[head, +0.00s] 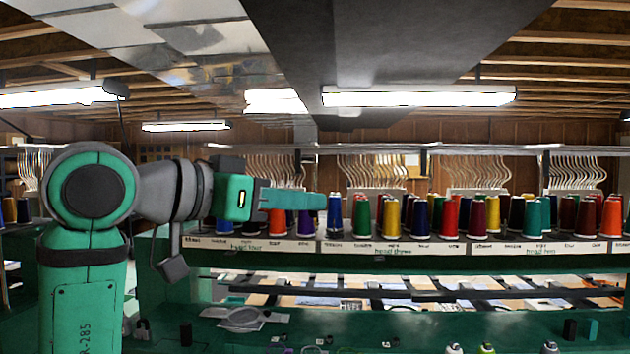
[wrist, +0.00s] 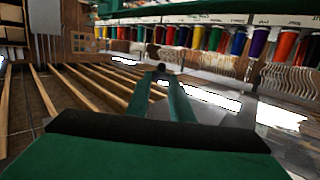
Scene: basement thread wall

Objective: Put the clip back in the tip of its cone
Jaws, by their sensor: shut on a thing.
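My gripper (head: 322,201) reaches right, held level in front of the thread shelf, with its green fingers long and narrow. In the wrist view the fingers (wrist: 161,76) converge on a small dark piece, likely the clip (wrist: 161,67). The clip is too small to make out in the head view. Which cone belongs to the clip is not clear.
Wire hangers (head: 375,172) hang behind. Below is a green bench with small items. Room above the cones is free up to the rail.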

